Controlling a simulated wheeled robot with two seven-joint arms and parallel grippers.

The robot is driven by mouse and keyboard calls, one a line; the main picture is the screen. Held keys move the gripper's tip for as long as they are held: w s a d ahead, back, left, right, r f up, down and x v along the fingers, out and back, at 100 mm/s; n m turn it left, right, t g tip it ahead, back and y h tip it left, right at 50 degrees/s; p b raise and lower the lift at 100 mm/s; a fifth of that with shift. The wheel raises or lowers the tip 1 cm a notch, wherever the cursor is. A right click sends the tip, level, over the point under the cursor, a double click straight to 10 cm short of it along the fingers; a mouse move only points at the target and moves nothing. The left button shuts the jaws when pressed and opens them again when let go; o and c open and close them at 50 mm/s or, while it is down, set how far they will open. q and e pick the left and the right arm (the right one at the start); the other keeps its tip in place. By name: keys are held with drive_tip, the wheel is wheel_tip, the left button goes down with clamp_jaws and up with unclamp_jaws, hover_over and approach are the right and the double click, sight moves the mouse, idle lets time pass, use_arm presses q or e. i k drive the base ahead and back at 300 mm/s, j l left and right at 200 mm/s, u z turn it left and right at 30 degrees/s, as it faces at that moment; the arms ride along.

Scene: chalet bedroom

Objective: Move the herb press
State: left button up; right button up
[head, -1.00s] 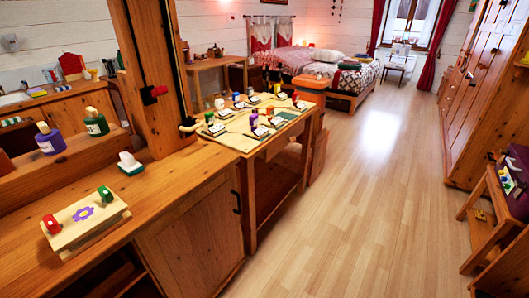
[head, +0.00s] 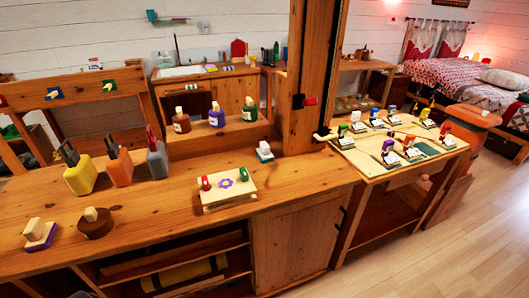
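A small wooden press (head: 240,190) with a purple flower on its top plate sits on the wooden counter (head: 300,180). It has a red knob at its left and a green knob at its right, and lies flat near the counter's front edge. I take it to be the herb press. Neither of my grippers is in view.
A white-topped block (head: 264,151) stands behind the press. Bottles (head: 216,115) line a raised shelf. Yellow (head: 79,177), orange and grey holders stand left, with a round brown block (head: 96,223) in front. A side table (head: 400,170) carries several small items. Floor at right is clear.

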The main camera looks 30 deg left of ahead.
sight(227, 191)
drive_tip(key=u, duration=1.25)
